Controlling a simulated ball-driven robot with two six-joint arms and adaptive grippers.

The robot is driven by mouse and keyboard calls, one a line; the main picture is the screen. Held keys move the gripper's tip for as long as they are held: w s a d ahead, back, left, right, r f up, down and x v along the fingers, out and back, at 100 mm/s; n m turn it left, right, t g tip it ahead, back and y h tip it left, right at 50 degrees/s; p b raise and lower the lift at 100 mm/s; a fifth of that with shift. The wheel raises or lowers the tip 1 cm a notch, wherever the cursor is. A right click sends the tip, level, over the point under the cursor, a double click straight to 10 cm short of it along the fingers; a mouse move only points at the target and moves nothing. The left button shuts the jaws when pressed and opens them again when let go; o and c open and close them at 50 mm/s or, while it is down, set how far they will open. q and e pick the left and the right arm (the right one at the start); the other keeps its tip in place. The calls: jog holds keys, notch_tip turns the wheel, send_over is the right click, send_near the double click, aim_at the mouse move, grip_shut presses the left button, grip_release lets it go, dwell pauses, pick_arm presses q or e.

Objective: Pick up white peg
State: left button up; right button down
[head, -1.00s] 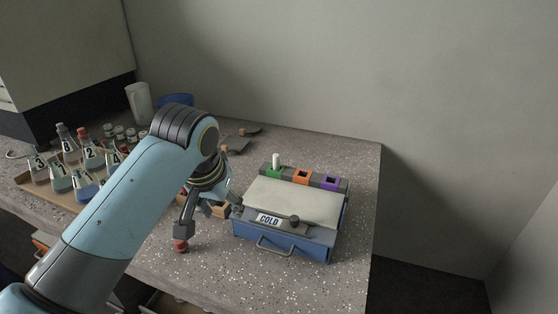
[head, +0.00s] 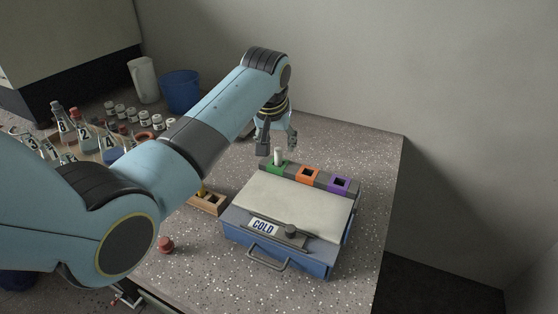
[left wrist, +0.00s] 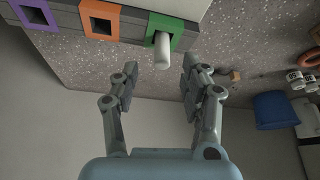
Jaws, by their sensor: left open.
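The white peg (head: 278,157) stands upright in the green-framed hole (head: 272,169) at the left end of a grey block behind the cold box. It also shows in the left wrist view (left wrist: 161,50), rising from the green frame (left wrist: 178,30). My left gripper (head: 277,150) is open and empty, just above and beside the peg. In the left wrist view its fingertips (left wrist: 160,72) are apart, and the peg's near end lies beyond them, roughly in line with the gap. Contact is not visible. My right gripper is not in view.
The block's orange hole (head: 308,175) and purple hole (head: 339,184) look empty. The cold box (head: 290,210) stands in front. A red stopper (head: 165,244) and wooden holder (head: 208,204) lie left. Numbered flasks (head: 84,135) and a blue bucket (head: 181,91) stand farther left.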

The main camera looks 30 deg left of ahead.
aim_at(278, 149)
pick_arm(q)
jog(key=x, duration=0.4)
jog(key=shift+a+b, duration=0.1)
jog(key=shift+b, duration=0.25)
jog(key=shift+w+f, duration=0.1)
jog(key=shift+f, duration=0.2)
jog(key=shift+c, duration=1.6)
jog(key=c, duration=0.5)
grip_shut()
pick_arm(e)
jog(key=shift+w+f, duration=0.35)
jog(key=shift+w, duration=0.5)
